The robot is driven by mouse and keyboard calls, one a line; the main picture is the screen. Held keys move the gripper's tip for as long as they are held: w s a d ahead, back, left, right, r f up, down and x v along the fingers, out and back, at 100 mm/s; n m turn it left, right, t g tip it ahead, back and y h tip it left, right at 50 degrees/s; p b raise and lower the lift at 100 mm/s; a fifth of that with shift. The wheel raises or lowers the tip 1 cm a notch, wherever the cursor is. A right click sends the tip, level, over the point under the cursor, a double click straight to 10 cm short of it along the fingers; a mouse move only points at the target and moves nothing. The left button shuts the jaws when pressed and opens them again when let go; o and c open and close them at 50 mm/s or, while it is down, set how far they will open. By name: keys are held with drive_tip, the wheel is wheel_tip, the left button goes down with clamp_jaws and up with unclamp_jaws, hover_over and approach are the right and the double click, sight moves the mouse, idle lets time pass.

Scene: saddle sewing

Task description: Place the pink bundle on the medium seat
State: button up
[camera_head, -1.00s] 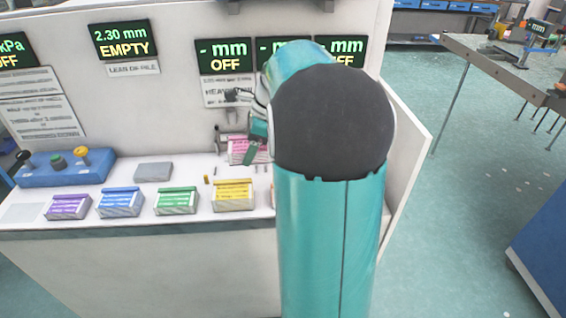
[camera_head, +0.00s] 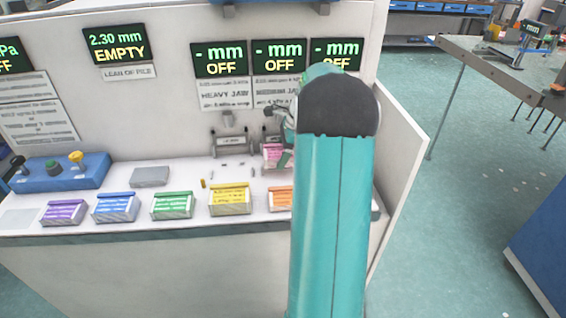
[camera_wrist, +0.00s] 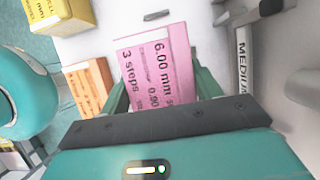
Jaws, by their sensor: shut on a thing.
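The pink bundle (camera_wrist: 158,68), printed "6.00 mm" and "3 steps", is held between the green fingers of my gripper (camera_wrist: 162,92) in the wrist view. In the head view the pink bundle (camera_head: 271,156) shows just left of my arm, above the white bench top. My gripper (camera_head: 284,157) is partly hidden there by my arm. The medium seat shows in the wrist view as a grey part labelled "MEDIUM" (camera_wrist: 241,62), right of the bundle and apart from it in the picture. In the head view I cannot make this seat out clearly behind my arm.
Purple (camera_head: 62,213), blue (camera_head: 115,208), green (camera_head: 172,205), yellow (camera_head: 230,199) and orange (camera_head: 280,199) bundles line the bench front. The heavy-jaw seat (camera_head: 231,145) stands at the back wall. A white side panel (camera_head: 402,150) bounds the bench at right.

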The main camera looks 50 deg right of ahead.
sight(283, 171)
drive_tip(key=shift+d+f, duration=0.2)
drive_tip(key=shift+f, duration=0.05)
drive_tip(key=shift+d+f, duration=0.15)
drive_tip(key=shift+f, duration=0.75)
drive_tip(key=shift+d+f, duration=0.1)
drive_tip(key=shift+f, duration=0.8)
